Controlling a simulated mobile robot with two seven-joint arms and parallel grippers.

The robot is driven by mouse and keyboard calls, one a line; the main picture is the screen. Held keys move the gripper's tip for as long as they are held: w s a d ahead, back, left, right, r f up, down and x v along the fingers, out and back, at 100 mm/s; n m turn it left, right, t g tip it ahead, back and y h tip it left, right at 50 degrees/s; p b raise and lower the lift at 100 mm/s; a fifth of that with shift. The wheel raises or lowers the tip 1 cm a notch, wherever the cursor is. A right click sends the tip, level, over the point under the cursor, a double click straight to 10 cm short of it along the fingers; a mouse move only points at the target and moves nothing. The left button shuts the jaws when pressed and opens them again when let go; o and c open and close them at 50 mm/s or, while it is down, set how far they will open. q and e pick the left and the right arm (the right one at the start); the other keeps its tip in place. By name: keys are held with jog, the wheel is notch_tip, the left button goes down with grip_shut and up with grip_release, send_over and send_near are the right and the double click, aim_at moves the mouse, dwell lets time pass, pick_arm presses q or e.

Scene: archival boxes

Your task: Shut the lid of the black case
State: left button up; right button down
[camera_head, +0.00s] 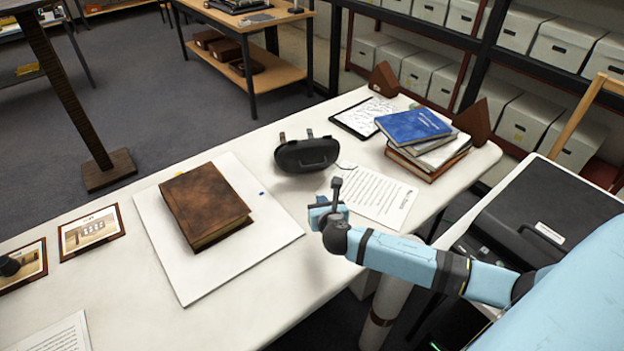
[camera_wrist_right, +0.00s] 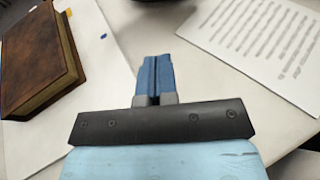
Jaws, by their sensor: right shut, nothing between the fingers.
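The black case (camera_head: 306,155) sits on the white table, right of the brown book. It is a small rounded case with two dark tabs standing at its back edge. How far its lid stands open is hard to tell. My left gripper is not in view.
A brown book (camera_head: 205,203) lies on a white board (camera_head: 163,235) at left. A printed sheet (camera_head: 372,199) lies right of the case. Several stacked books (camera_head: 415,128) and a clipboard (camera_head: 362,117) are behind it. Bare table lies between board and case.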

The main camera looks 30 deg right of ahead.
send_near(312, 161)
notch_tip(312, 161, down, 5)
jog(key=a, duration=0.1)
jog(key=shift+w+d+r, duration=0.2)
jog(key=shift+w+r, duration=0.35)
jog(key=shift+w, duration=0.35)
jog(key=shift+w+d+r, duration=0.2)
jog(key=shift+w+r, duration=0.35)
jog(key=shift+w, duration=0.3)
jog(key=shift+r, duration=0.1)
